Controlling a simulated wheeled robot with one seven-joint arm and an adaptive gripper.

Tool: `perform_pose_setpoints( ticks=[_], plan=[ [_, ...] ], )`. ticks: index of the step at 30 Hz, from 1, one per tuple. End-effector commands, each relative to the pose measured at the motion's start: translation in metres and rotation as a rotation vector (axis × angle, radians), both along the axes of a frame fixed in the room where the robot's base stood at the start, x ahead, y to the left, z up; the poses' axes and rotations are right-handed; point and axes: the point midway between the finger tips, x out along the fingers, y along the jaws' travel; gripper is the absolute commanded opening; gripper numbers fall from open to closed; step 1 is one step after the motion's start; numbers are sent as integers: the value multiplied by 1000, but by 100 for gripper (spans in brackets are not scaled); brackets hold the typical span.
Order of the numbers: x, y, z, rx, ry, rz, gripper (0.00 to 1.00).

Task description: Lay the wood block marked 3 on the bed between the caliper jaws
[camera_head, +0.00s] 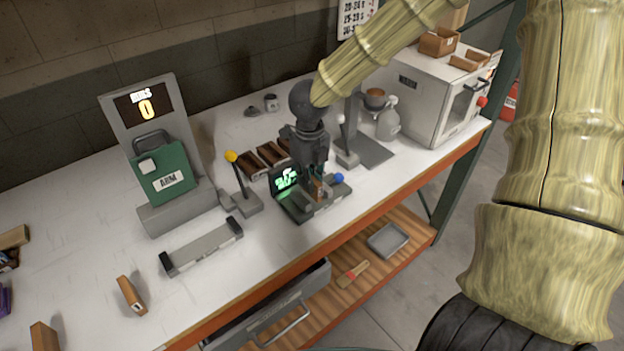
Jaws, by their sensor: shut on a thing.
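The caliper (297,207) is a dark grey device with a lit green display, near the table's front edge at the picture's middle. My gripper (316,181) points down over the caliper's bed. It is shut on a small orange-brown wood block (320,190), which shows only in part between the fingers. The block's mark cannot be read. The block is at the bed between the jaws, but whether it touches the bed cannot be told. The fingers hide much of the jaws.
A blue knob (338,177) sits right of the block. A yellow-knobbed lever (240,185) stands left of the caliper, and brown trays (262,160) lie behind. Another wood block (131,294) and a grey bar with dark ends (202,247) are at left. White table between is clear.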

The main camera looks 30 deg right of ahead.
Motion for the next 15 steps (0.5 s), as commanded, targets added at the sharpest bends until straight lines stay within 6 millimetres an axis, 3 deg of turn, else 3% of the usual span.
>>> perform_pose_setpoints(
  ticks=[8,15],
  plan=[
    [14,-14,-1,0,0,-1,0],
    [14,-16,-25,-1,3,1,0]
  ],
)
